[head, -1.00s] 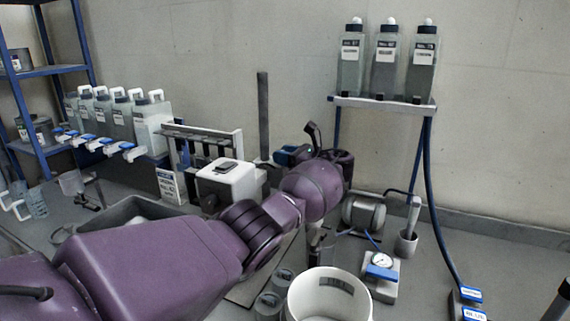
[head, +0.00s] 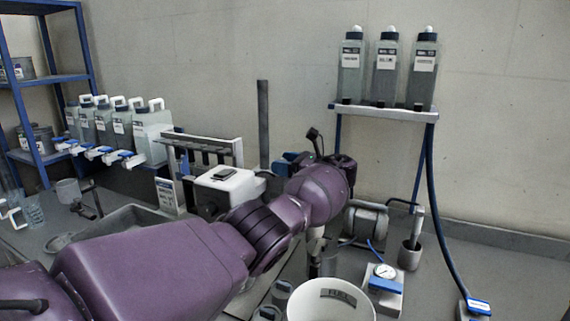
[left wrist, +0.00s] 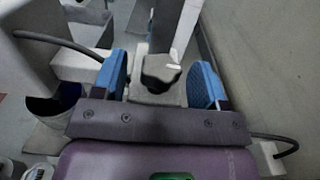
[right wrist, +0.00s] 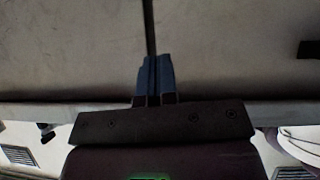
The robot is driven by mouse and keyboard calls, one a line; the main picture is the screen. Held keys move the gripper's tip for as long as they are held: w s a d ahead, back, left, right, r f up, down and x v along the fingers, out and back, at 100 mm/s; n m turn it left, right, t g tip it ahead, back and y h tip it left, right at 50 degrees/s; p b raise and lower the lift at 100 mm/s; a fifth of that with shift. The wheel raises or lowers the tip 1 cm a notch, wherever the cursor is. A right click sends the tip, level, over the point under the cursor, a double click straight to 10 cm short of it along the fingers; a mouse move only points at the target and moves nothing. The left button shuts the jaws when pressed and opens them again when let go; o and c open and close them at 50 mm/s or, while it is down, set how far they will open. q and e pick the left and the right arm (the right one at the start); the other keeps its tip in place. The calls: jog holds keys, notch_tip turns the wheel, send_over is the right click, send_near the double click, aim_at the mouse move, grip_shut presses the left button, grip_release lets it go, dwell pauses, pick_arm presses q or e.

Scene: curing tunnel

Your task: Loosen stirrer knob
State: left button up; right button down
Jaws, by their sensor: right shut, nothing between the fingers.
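The dark lobed stirrer knob (left wrist: 160,74) shows in the left wrist view, on a pale block in front of an upright post (left wrist: 166,22). My left gripper (left wrist: 159,62) is open, with one blue finger pad on each side of the knob. Gaps show between the knob and both pads. In the head view my purple left arm and wrist hide the knob; a blue finger (head: 288,162) shows beside the wrist, near the dark upright post (head: 263,125). My right gripper (right wrist: 154,62) is shut and empty in the right wrist view, away from the knob.
A white machine (head: 228,190) stands left of my left wrist. A white bucket (head: 331,301) and a gauge box (head: 383,284) stand in front and to the right. Bottles stand on a wall shelf (head: 385,110); several jugs with blue taps (head: 120,130) line the left.

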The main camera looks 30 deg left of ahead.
jog(key=shift+w+r, duration=0.15)
jog(key=shift+w, duration=0.2)
